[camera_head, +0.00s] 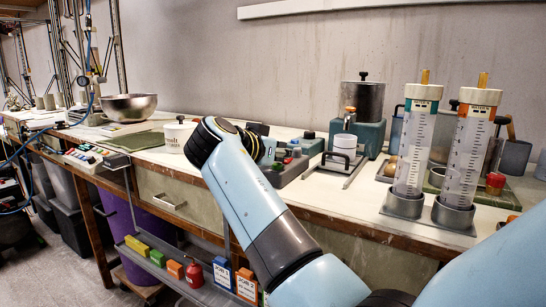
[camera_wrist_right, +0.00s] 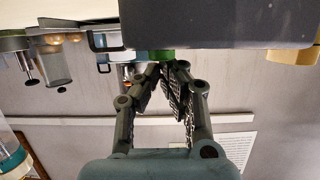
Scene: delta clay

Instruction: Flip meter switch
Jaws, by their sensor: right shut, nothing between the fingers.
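My right arm crosses the middle of the head view, and its wrist hides most of my right gripper. In the right wrist view, the gripper (camera_wrist_right: 172,66) is shut and empty. Its fingertips are close to a green part (camera_wrist_right: 153,55) below the edge of a large dark box (camera_wrist_right: 220,24); I cannot tell whether they touch. In the head view, a grey device with red and green buttons (camera_head: 291,168) sits on the bench just right of my wrist, partly hidden. No meter switch can be clearly made out. My left gripper is out of view.
Two tall graduated cylinders (camera_head: 416,140) (camera_head: 470,148) stand at the right of the bench. A white salt pot (camera_head: 178,137) and a steel bowl (camera_head: 129,106) are to the left. A metal frame with a white jar (camera_head: 344,148) stands beyond the grey device.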

